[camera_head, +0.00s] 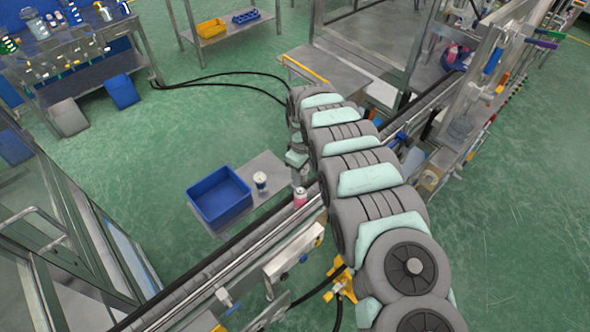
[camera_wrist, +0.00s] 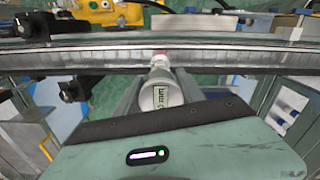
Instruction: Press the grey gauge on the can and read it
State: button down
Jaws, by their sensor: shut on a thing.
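My gripper (camera_wrist: 160,82) is shut on the grey gauge (camera_wrist: 161,97), a pale grey cylinder between the two fingers in the wrist view. Its small display faces the camera; letters like "mm" show sideways, but I cannot make out a number. A pink can (camera_head: 300,198) stands upright on the conveyor rail in the head view, just below my wrist. A bit of pink (camera_wrist: 160,54) shows beyond the gauge's far end in the wrist view. I cannot tell whether gauge and can touch. In the head view my arm hides most of the gripper.
A blue bin (camera_head: 219,198) and a white-and-dark can (camera_head: 260,182) stand on a small table (camera_head: 262,163) left of the conveyor (camera_head: 245,250). A metal rail (camera_wrist: 80,60) crosses the wrist view.

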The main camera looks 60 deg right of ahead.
jog(key=b, duration=0.3)
send_over(302, 191)
jog(key=shift+w+f, duration=0.1)
jog(key=shift+f, duration=2.25)
jog(key=shift+f, duration=1.1)
dwell(0.9)
jog(key=shift+r, duration=0.2)
jog(key=shift+r+p, duration=1.2)
jog(key=shift+r, duration=2.15)
jog(key=shift+d, duration=0.1)
